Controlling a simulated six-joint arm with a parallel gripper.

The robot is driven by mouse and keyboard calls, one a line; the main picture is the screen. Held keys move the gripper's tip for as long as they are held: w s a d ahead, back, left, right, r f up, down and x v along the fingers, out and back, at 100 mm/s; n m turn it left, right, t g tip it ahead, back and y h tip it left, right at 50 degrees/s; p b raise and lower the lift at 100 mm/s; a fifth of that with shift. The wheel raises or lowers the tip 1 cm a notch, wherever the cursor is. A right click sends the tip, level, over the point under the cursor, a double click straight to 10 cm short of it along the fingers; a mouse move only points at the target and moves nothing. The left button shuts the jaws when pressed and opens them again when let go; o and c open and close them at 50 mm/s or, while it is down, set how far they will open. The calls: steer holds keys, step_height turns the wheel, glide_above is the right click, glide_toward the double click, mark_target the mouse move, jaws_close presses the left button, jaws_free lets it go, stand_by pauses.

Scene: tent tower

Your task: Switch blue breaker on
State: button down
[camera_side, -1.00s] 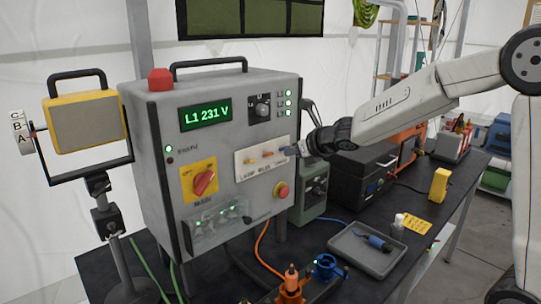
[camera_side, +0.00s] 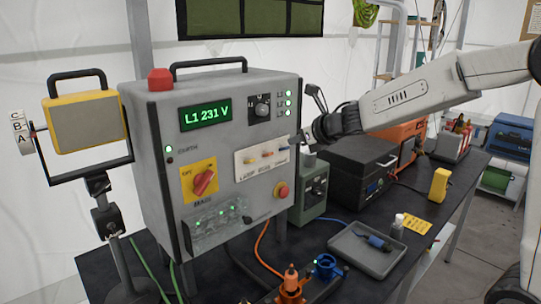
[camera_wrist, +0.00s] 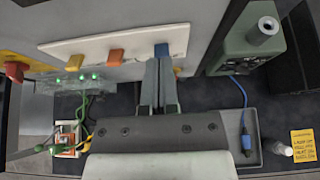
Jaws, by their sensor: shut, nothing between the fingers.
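The grey power cabinet (camera_side: 230,120) carries a white breaker plate (camera_side: 243,174) with a yellow lever (camera_side: 250,160) and an orange lever (camera_side: 268,153). The blue breaker lever (camera_wrist: 161,49) is at the right end of the plate (camera_wrist: 90,45) in the wrist view. In the side view it is small and hard to make out beside my gripper. My gripper (camera_side: 297,139) is shut and empty at the plate's right end. In the wrist view my fingertips (camera_wrist: 160,64) are right by the blue lever; whether they touch it is unclear. I cannot tell the lever's position.
A red rotary main switch (camera_side: 204,183) and a red push button (camera_side: 281,190) sit on the same panel. A green box (camera_side: 312,190) stands right of the cabinet. A grey tray (camera_side: 368,250) holds a blue connector (camera_side: 376,242). A black case (camera_side: 360,170) stands behind.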

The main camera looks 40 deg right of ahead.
steer(key=s+r, duration=0.3)
steer(key=r, duration=0.2)
steer(key=shift+r, duration=0.2)
stand_by(0.8)
steer(key=shift+f, duration=0.1)
stand_by(0.5)
steer(key=s+a+f+m+g, duration=0.2)
steer(key=s+f+m, duration=0.4)
steer(key=m, duration=0.6)
steer(key=s+a+f+m+g, duration=0.2)
steer(key=s+f+m+g, duration=0.2)
steer(key=s+f+m, duration=0.3)
steer(key=s+a+f+m+g, duration=0.3)
steer(key=s+f+m, duration=0.4)
steer(key=f+m, duration=0.5)
steer(key=m, duration=0.5)
steer(key=shift+f+g, duration=0.2)
steer(key=shift+g, duration=0.1)
steer(key=shift+a, duration=0.1)
